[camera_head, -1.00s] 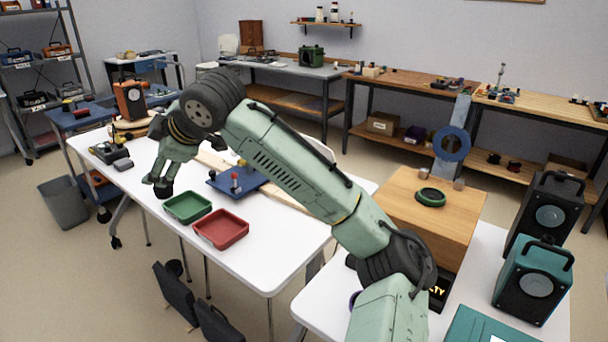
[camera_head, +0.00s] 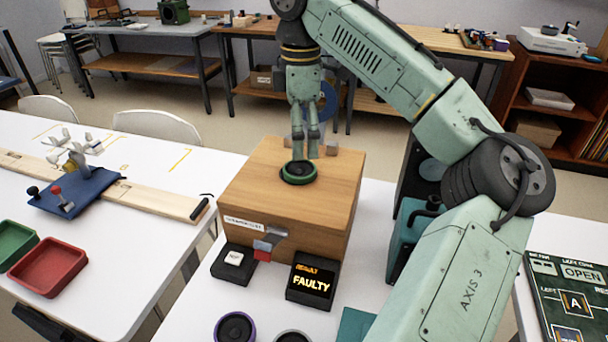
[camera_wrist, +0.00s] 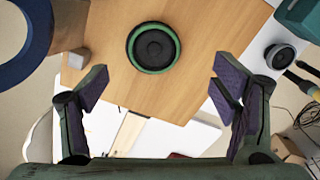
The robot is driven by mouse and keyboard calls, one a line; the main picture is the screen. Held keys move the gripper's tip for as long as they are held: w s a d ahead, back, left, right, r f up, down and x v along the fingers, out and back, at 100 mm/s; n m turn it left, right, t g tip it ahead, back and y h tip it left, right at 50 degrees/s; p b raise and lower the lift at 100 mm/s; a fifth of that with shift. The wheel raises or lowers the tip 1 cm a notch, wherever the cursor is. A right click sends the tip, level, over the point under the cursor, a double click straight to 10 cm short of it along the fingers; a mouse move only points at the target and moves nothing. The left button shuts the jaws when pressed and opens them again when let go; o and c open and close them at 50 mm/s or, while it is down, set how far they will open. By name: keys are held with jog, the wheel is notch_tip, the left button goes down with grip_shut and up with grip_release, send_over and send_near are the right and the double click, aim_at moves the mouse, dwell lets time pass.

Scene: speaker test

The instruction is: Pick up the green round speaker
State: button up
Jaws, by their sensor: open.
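The green round speaker (camera_head: 298,173) has a black cone and a green rim. It lies flat on top of the wooden box (camera_head: 335,195). In the wrist view the speaker (camera_wrist: 153,47) shows whole, beyond the fingertips and roughly centred between them. My gripper (camera_head: 306,146) points down just above the speaker in the head view. In the wrist view my gripper (camera_wrist: 160,88) is open with its two fingers wide apart and nothing between them. I cannot tell the exact height between fingertips and speaker.
A display (camera_head: 312,281) reading "FAULTY" and a button box (camera_head: 234,263) stand before the wooden box. A purple-rimmed speaker (camera_head: 235,328) lies on the white table. A teal speaker cabinet (camera_head: 404,235) stands to the right. Red (camera_head: 48,267) and green trays are at the left.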

aim_at(301, 168)
jog(key=shift+w+f+p, duration=0.2)
jog(key=shift+f, duration=1.7)
jog(key=shift+w+f+p, duration=0.2)
jog(key=shift+f, duration=1.65)
jog(key=c, duration=1.5)
jog(key=shift+r, duration=0.1)
jog(key=shift+c, duration=0.9)
